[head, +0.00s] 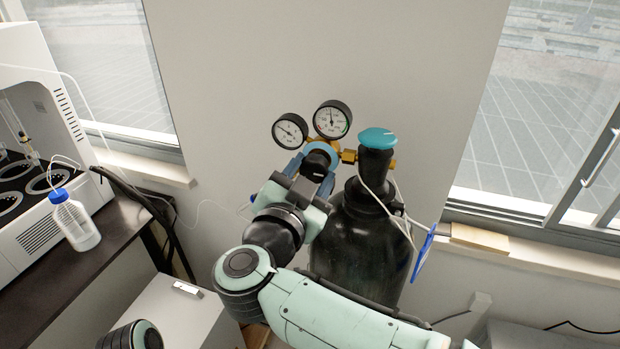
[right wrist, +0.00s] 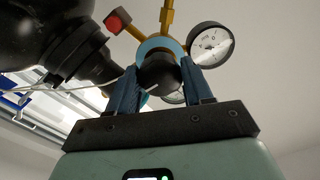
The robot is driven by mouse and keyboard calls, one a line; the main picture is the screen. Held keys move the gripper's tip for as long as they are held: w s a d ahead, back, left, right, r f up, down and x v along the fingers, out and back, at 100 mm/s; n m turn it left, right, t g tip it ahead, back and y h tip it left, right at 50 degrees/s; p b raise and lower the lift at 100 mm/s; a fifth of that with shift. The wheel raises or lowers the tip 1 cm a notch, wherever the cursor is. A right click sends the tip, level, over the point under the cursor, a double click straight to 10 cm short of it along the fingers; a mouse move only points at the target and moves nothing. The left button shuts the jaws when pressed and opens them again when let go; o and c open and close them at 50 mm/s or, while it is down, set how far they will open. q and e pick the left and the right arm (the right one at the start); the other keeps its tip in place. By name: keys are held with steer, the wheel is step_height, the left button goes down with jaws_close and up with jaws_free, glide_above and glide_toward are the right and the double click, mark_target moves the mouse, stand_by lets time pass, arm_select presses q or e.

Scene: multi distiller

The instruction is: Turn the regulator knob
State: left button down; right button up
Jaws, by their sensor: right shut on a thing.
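The black regulator knob (head: 319,158) sits at the front of the regulator, below two round gauges (head: 332,119). My right gripper (head: 308,166) is shut on the knob and partly hides it in the head view. In the right wrist view, the knob (right wrist: 160,74) lies between the two blue fingers of the gripper (right wrist: 161,82), with a light blue ring behind it. One gauge (right wrist: 210,45) shows clearly there; another is partly hidden behind a finger. My left gripper is not in view.
A black gas cylinder (head: 362,245) with a teal-topped valve (head: 377,138) stands right of my gripper, a blue tag (head: 423,254) hanging beside it. On the left, a dark bench (head: 100,250) holds a white machine (head: 35,215) and a blue-capped bottle (head: 75,222). A wall is behind.

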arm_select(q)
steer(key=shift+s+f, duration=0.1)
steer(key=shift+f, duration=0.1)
arm_select(e)
steer(key=shift+m, duration=0.4)
steer(key=o, duration=1)
steer(key=shift+s+a, duration=0.25)
steer(key=shift+s, duration=0.25)
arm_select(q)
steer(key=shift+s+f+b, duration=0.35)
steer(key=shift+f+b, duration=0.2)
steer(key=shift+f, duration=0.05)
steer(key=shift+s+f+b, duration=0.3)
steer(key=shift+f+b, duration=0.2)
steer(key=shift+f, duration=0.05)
arm_select(e)
steer(key=v, duration=1.2)
steer(key=shift+s, duration=0.2)
